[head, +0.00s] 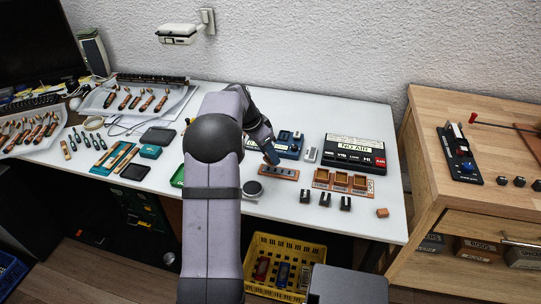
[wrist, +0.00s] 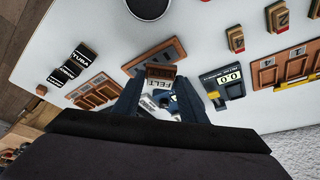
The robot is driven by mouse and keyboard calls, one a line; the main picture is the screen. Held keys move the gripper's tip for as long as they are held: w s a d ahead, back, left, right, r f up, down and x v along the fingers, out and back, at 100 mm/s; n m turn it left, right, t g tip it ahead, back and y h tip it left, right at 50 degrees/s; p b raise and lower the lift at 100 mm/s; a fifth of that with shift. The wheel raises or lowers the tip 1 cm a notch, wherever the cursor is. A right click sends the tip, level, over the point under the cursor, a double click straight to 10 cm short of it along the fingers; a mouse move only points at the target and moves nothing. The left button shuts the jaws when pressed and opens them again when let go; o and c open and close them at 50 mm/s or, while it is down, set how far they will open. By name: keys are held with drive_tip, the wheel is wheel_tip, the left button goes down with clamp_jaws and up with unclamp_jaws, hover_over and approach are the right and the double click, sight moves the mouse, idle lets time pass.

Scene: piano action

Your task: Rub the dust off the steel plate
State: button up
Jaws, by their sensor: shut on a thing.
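My gripper (wrist: 160,88) is shut on a brown block with a white label reading FELT (wrist: 158,80), the felt block. In the head view my gripper (head: 271,156) is over the middle of the white table, and the felt block cannot be made out there. A small light grey plate, which looks like the steel plate (head: 311,155), lies right of the gripper, between the blue device and the black NO AIR box. In the wrist view a pale grey surface shows between the fingers, partly hidden by the block. Dust and contact cannot be made out.
A brown wooden strip (head: 279,172) lies just in front of the gripper. A wooden tray (head: 343,182) and several small black blocks stand at front right.

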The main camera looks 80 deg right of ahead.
drive_tip(key=shift+r+p, duration=1.55)
drive_tip(key=shift+r, duration=0.8)
